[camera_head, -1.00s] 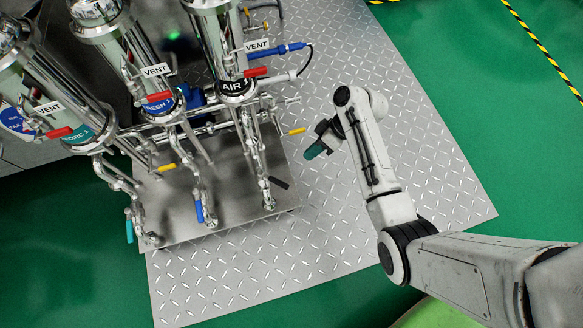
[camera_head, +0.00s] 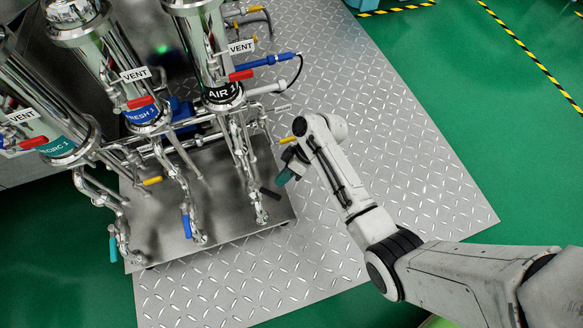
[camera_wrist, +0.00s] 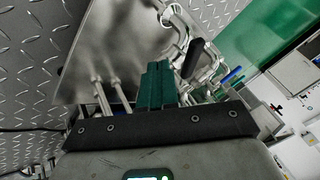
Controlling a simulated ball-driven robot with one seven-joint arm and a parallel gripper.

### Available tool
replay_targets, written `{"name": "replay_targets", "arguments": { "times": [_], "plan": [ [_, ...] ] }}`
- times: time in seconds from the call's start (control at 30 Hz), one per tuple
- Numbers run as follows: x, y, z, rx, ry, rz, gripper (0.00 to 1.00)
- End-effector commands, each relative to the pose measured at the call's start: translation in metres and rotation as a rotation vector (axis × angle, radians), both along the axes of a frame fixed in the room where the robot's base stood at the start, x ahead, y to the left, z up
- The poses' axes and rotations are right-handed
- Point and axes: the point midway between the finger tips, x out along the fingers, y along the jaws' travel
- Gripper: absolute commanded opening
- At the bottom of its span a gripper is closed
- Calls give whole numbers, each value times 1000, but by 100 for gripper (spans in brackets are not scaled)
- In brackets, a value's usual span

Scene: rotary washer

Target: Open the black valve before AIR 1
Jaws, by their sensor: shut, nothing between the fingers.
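The black valve handle (camera_head: 270,193) sits on the lower pipe under the AIR 1 housing (camera_head: 222,92) in the head view. It points down and to the right, away from the pipe. My gripper (camera_head: 284,176) is just right of and a little above the handle in that view, with a gap that is hard to judge. In the wrist view the black handle (camera_wrist: 191,58) stands to the right of my green fingers (camera_wrist: 157,84), apart from them. The fingers are together and hold nothing.
Yellow (camera_head: 288,140) and red (camera_head: 241,75) handles are close by on the AIR 1 line. A blue handle (camera_head: 187,227) hangs on the pipe to the left. The steel base plate (camera_head: 230,222) lies below. Free diamond-plate floor (camera_head: 310,250) is on the right.

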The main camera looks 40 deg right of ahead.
Motion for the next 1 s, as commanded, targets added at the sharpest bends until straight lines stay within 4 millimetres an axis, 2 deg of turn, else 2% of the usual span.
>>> {"name": "replay_targets", "arguments": {
  "times": [0.1,0.23,1.0],
  "plan": [
    [-6,11,0,0,-1,2,0],
    [-8,17,1,0,-2,1,0],
    [-13,22,2,0,1,-62,0]
  ]
}}
